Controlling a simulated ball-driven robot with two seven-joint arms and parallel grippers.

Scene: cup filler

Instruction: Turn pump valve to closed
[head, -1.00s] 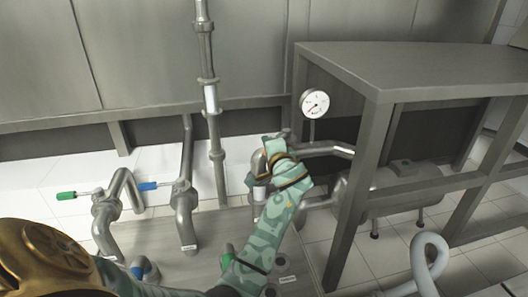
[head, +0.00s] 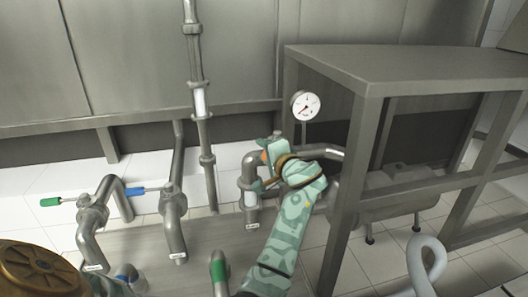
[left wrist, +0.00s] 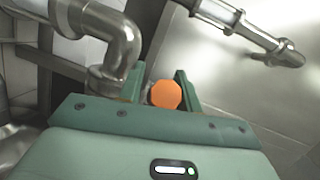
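An orange valve handle (left wrist: 166,95) shows end-on in the left wrist view, between the two fingers of my left gripper (left wrist: 161,74). A slim gap seems to remain beside it, so the fingers look open around it. In the head view my left gripper (head: 272,149) is at the pipe elbow in the middle, and only a bit of the orange handle (head: 264,156) shows at its left side. The rest of the valve is largely hidden by the gripper. My right gripper is not in view.
A gauge (head: 305,105) stands just behind the gripper. A grey table frame (head: 350,180) is close on the right. Pipes with a green handle (head: 51,202) and a blue handle (head: 134,191) stand on the left.

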